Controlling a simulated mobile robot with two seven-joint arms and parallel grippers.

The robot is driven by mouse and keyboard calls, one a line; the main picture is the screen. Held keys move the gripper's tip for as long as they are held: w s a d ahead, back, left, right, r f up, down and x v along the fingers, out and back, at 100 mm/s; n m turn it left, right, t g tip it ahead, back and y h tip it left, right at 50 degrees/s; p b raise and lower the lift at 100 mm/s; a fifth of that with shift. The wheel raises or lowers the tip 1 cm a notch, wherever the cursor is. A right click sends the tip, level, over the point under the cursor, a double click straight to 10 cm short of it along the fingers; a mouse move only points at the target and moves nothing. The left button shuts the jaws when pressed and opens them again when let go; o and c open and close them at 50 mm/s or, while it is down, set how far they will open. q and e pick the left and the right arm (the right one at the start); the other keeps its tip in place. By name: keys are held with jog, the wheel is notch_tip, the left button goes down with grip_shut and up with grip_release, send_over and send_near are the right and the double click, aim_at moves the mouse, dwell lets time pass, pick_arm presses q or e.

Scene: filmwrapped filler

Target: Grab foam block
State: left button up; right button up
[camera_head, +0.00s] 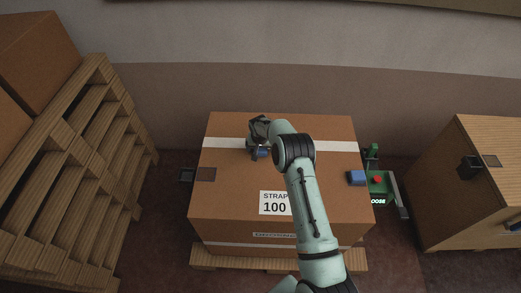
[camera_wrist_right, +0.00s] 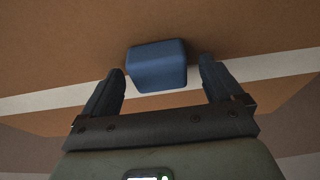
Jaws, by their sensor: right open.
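A blue foam block (camera_head: 263,153) lies on top of the large cardboard box (camera_head: 225,215), close to the white strap, partly hidden by my gripper in the head view. In the right wrist view the foam block (camera_wrist_right: 157,66) shows between the two dark fingers, with a gap to each. My right gripper (camera_head: 257,150) is open over the block, pointing down at the box top; it also shows in the wrist view (camera_wrist_right: 163,72). My left gripper is not in view.
The box stands on a wooden pallet (camera_head: 215,257) and carries a "STRAP 100" label (camera_head: 274,203). Stacked pallets (camera_head: 75,150) with boxes stand at left. A green device (camera_head: 380,183) with a red button is by the box's right side. A wooden cabinet (camera_head: 465,195) stands far right.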

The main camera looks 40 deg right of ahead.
jog(key=shift+s, duration=0.1)
jog(key=c, duration=1.1)
jog(key=shift+r, duration=0.1)
